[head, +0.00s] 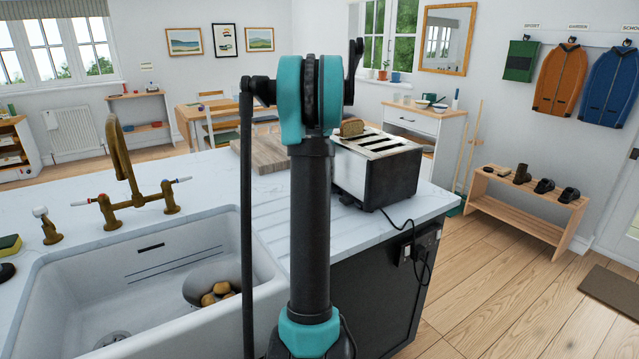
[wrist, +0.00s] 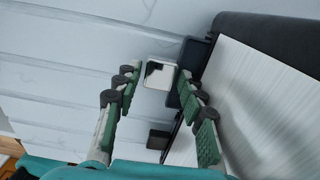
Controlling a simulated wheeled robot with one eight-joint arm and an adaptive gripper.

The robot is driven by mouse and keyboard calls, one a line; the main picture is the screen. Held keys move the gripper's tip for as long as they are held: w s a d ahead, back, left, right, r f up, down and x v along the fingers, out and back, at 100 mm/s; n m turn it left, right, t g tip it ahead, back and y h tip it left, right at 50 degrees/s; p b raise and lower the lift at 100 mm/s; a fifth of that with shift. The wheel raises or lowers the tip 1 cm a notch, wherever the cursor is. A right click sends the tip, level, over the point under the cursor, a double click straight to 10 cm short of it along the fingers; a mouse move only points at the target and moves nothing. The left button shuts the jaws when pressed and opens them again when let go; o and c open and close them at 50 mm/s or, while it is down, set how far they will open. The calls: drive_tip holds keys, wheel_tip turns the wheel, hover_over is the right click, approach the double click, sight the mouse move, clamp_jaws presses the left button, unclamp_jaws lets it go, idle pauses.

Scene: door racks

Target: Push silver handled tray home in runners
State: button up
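The toaster (head: 377,172) stands on the white counter (head: 215,190) with its slots up. In the wrist view its pale brushed panel (wrist: 255,95) fills the right side. A small silver block with rounded corners (wrist: 160,74), which looks like the tray's handle, shows near a dark part (wrist: 192,62) at the toaster's lower edge. How far the tray is out of its runners cannot be told. My gripper (wrist: 160,78) is open, its green-padded fingers on either side of the silver block in the picture; contact is unclear. The head view shows neither handle nor gripper; my arm blocks the middle.
A slice of bread (head: 352,127) stands in one toaster slot. A wooden board (head: 262,152) lies left of the toaster. The sink (head: 165,285) with a bowl of potatoes (head: 215,290) is at front left. A cord (head: 400,222) runs to a socket on the counter's end.

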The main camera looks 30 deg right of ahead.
drive_tip(key=shift+o, duration=0.8)
drive_tip(key=shift+d, duration=0.1)
drive_tip(key=shift+r, duration=0.2)
wheel_tip(320, 180, up, 12)
drive_tip(key=shift+f, duration=0.2)
drive_tip(key=shift+c, duration=0.2)
